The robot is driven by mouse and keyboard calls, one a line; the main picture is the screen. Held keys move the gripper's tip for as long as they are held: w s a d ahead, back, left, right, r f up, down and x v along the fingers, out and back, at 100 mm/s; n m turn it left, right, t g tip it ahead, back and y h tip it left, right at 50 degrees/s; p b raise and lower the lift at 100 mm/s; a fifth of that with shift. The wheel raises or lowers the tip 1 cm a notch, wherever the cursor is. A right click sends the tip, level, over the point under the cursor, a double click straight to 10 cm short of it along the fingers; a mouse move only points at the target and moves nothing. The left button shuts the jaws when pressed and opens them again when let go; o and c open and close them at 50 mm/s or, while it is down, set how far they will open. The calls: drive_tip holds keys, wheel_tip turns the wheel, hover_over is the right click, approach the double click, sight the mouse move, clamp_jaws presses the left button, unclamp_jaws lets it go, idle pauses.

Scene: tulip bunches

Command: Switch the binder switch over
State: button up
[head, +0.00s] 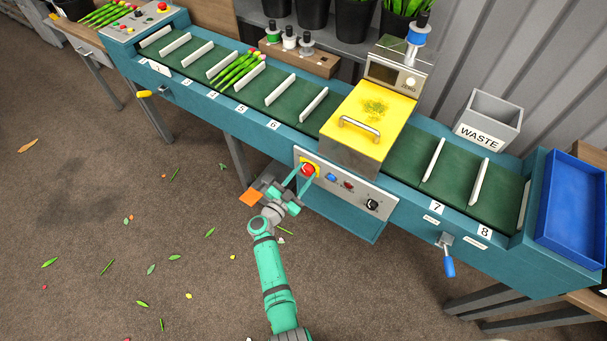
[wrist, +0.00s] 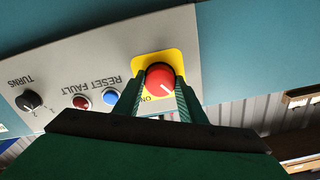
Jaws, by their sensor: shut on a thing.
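The binder switch is a round red knob on a yellow plate, on the grey control panel (head: 345,186) at the front of the binder. The red knob (head: 308,169) also shows in the wrist view (wrist: 160,77), with a light pointer mark and the label ON beside it. My gripper (head: 305,173) is at the panel with a green finger on each side of the knob, shut on it. The fingers hide part of the yellow plate and any other label there.
A blue reset button (head: 330,177), a red fault lamp (head: 348,185) and a black turns dial (head: 372,204) sit beside the switch. The yellow binder cover (head: 362,138) is down. A blue-handled lever (head: 448,265) sticks out to the right. The floor in front is open, with scattered leaves.

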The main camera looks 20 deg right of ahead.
drive_tip(key=m, duration=0.3)
drive_tip(key=shift+a+m, duration=0.15)
drive_tip(key=shift+m, duration=0.15)
drive_tip(key=m, duration=0.4)
drive_tip(key=shift+s+m, duration=0.1)
drive_tip(key=shift+m, duration=0.2)
drive_tip(key=m, duration=0.4)
drive_tip(key=shift+f, duration=0.1)
drive_tip(key=shift+m, duration=1.8)
drive_tip(key=o, duration=1)
drive_tip(key=shift+o, duration=0.2)
drive_tip(key=v, duration=1)
drive_tip(key=shift+s+a, duration=0.2)
drive_tip(key=shift+a, duration=0.05)
